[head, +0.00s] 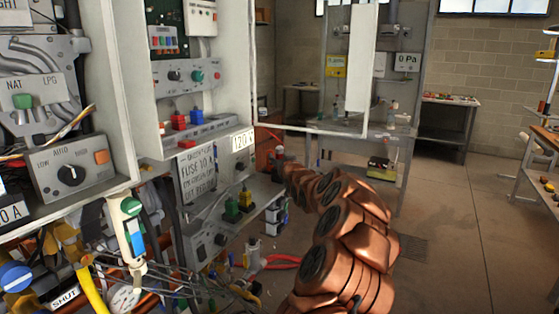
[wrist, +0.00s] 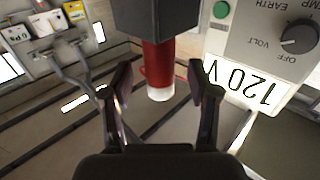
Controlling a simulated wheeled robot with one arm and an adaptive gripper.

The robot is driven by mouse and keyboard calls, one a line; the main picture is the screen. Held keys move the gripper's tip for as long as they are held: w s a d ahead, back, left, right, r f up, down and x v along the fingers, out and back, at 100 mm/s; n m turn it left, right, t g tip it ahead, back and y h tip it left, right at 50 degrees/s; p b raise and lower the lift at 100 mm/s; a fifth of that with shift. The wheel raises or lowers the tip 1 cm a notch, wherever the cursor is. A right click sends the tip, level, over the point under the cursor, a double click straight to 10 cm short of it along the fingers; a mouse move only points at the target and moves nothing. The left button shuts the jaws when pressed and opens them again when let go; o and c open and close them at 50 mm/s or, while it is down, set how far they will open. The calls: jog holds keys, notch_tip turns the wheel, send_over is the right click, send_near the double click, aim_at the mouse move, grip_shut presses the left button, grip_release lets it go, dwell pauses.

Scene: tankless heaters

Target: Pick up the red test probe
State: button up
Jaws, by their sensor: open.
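In the wrist view a red cylinder (wrist: 158,60) with a pale white end extends from a dark block (wrist: 156,18); it looks like the red test probe. My gripper (wrist: 160,80) is open, with one finger on each side of the cylinder's lower part. Gaps show between it and both fingers, so it does not appear gripped. In the head view my copper-coloured arm reaches toward the panel's right side. The gripper and the probe are not clearly distinguishable there.
A "120 V" label (wrist: 243,82) and a grey panel with a VOLT knob (wrist: 299,38) lie close to the right finger in the wrist view. Cables and red-handled pliers (head: 275,262) clutter the lower left. Open floor (head: 450,240) lies to the right.

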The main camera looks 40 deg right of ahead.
jog(key=shift+p+x, duration=0.3)
jog(key=shift+x, duration=0.65)
grip_shut()
